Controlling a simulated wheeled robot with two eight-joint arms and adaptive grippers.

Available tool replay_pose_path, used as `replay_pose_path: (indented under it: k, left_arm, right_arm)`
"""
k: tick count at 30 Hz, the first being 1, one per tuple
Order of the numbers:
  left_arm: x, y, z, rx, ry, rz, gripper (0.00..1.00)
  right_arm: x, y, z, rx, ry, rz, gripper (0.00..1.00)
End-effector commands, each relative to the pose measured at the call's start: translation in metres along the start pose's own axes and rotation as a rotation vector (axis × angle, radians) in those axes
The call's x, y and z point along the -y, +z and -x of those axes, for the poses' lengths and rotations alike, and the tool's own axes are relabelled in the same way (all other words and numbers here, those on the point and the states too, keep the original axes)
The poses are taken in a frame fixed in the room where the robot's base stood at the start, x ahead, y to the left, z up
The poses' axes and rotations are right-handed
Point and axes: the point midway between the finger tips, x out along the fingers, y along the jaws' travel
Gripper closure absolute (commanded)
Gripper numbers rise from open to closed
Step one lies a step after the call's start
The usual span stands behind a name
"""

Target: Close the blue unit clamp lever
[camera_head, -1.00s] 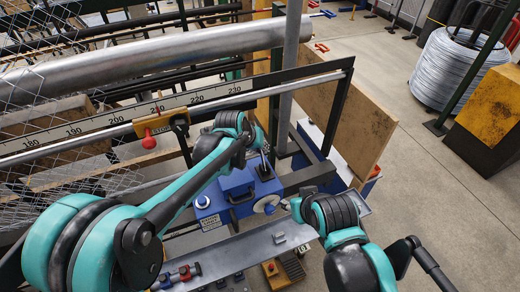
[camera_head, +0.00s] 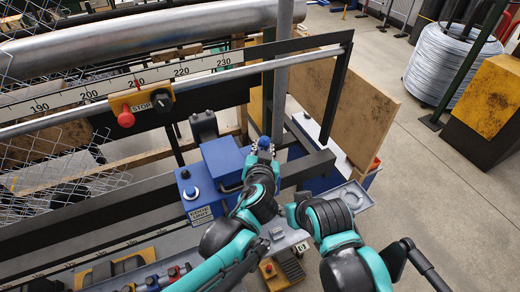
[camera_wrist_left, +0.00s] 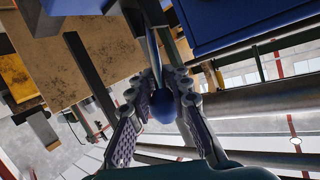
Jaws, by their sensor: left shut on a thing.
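The blue unit (camera_head: 222,160) stands in the middle of the head view, with a lidded box and a label on its front. My left gripper (camera_head: 264,145) is at the right side of its top. In the left wrist view my left gripper (camera_wrist_left: 165,85) has its two ridged fingers closed around the blue ball knob (camera_wrist_left: 163,106) of the clamp lever. A slim shaft (camera_wrist_left: 153,50) runs up from the knob between the fingers. The lever's base is hidden by my arm in the head view. My right arm shows at the lower right, but its gripper does not show.
A long ruler rail (camera_head: 150,82) and a red stop button (camera_head: 126,118) lie left of the unit. A steel post (camera_head: 281,90) rises just behind my left gripper. A wooden board (camera_head: 365,115) stands to the right. A grey metal tray (camera_head: 350,197) lies beside my right arm.

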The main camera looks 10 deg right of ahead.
Motion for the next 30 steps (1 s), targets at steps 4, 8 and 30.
replay_pose_path:
  k: [4,8,30]
  left_arm:
    - [-0.008,0.007,0.003,-0.082,-0.026,-0.046,1.0]
    - [-0.01,0.009,0.006,-0.133,-0.047,-0.073,1.0]
    - [-0.011,0.009,0.011,-0.193,-0.075,-0.108,0.78]
  right_arm:
    - [0.0,0.013,-0.018,0.0,0.0,0.0,0.6]
    - [0.0,0.018,-0.026,0.0,0.0,0.0,0.6]
    - [0.0,0.024,-0.034,0.0,0.0,0.0,0.6]
